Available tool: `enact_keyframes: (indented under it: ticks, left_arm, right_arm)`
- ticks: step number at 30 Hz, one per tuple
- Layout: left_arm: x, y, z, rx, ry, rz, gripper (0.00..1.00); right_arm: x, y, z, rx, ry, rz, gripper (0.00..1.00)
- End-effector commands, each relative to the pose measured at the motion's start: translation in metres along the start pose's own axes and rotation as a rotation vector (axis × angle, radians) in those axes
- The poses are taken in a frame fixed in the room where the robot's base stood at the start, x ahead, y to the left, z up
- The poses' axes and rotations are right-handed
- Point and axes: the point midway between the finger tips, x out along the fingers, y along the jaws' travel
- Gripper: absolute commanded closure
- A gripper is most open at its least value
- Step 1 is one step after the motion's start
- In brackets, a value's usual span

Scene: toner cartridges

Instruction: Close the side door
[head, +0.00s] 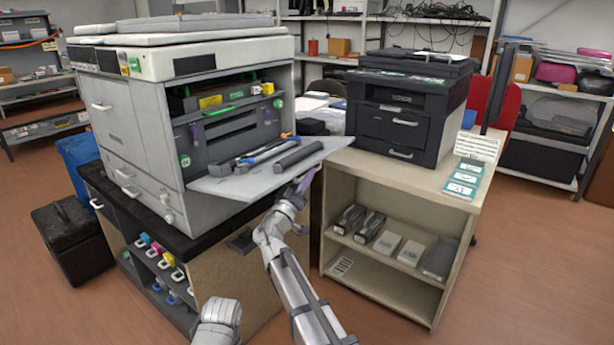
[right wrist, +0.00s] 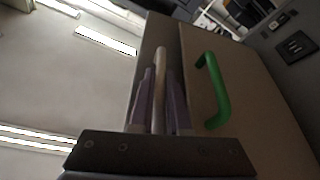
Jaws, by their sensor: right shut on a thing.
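The large grey-white copier (head: 140,110) stands at the left with its side open. Its side door (head: 225,188) is folded down as a nearly level shelf towards the right, and dark and blue tube-like parts show above it. My right gripper (head: 305,182) is at the outer front edge of the door. In the right wrist view my gripper's purple fingers (right wrist: 161,100) are shut on a thin pale strip of the door (right wrist: 160,75). A green handle (right wrist: 213,90) shows just right of the fingers. My left gripper is not in view.
Inside the copier are dark parts with green and yellow tabs (head: 210,101). A black printer (head: 410,105) stands on a beige shelf unit (head: 455,215) close to the right of the door. Open floor (head: 520,260) lies at the right.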

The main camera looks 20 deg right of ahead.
Motion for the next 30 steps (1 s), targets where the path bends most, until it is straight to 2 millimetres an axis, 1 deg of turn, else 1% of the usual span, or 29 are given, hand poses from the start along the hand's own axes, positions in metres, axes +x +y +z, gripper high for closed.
enact_keyframes:
  ticks: [1,15,25,30]
  left_arm:
    - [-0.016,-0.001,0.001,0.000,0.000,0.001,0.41]
    - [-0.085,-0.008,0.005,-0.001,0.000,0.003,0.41]
    - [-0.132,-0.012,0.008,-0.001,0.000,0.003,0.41]
    - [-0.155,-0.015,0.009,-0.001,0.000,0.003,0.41]
  right_arm:
    - [0.006,0.005,-0.014,-0.024,0.003,-0.011,1.00]
    - [0.029,0.015,-0.069,-0.241,0.004,-0.101,1.00]
    - [0.045,0.013,-0.108,-0.393,0.003,-0.164,1.00]
    - [0.053,0.009,-0.128,-0.472,0.004,-0.197,1.00]
